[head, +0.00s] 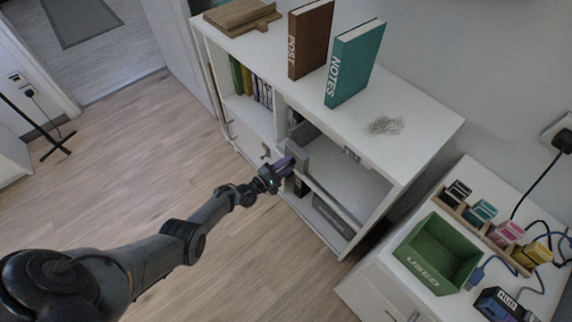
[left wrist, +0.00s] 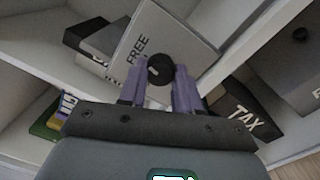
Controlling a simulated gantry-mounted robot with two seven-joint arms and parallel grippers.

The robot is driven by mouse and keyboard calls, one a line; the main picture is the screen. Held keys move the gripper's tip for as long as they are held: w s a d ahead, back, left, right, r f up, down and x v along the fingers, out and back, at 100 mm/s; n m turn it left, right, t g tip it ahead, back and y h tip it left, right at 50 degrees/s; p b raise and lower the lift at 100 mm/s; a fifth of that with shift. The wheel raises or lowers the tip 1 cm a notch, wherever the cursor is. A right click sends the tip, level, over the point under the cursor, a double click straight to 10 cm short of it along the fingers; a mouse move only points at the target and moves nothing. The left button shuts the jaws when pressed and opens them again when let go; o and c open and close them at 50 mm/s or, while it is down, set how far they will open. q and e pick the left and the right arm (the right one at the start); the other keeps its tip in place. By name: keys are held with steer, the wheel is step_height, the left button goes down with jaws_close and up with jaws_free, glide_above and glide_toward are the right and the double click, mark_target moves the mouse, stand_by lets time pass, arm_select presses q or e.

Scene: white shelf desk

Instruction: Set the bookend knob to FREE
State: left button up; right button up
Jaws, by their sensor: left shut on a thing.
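The bookend is a grey upright plate inside the white shelf unit; it shows in the left wrist view (left wrist: 190,35) and in the head view (head: 298,158). The word FREE is printed on it, above and left of the round black knob (left wrist: 160,69). The knob has a small pale mark on its face; where this mark points is hard to tell. My left gripper (head: 286,165) reaches the bookend from the front. In the left wrist view its two purple fingers (left wrist: 171,90) are shut on the knob, one on each side. My right gripper is not in view.
A TAX box (left wrist: 245,112) lies right of the fingers on the shelf. Books (head: 255,85) stand in the left compartment. The brown POST book (head: 310,40) and teal NOTES book (head: 355,65) stand on the white top. A green USED bin (head: 437,252) is at right.

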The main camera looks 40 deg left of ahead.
arm_select(q)
steer(key=shift+n, duration=1)
steer(key=o, duration=1.1)
steer(key=shift+d, duration=0.1)
steer(key=shift+c, duration=0.2)
steer(key=shift+s+p, duration=0.3)
steer(key=s+a+p, duration=0.1)
steer(key=s+p, duration=0.2)
steer(key=s, duration=0.7)
steer(key=shift+a+f, duration=0.3)
steer(key=shift+a, duration=0.1)
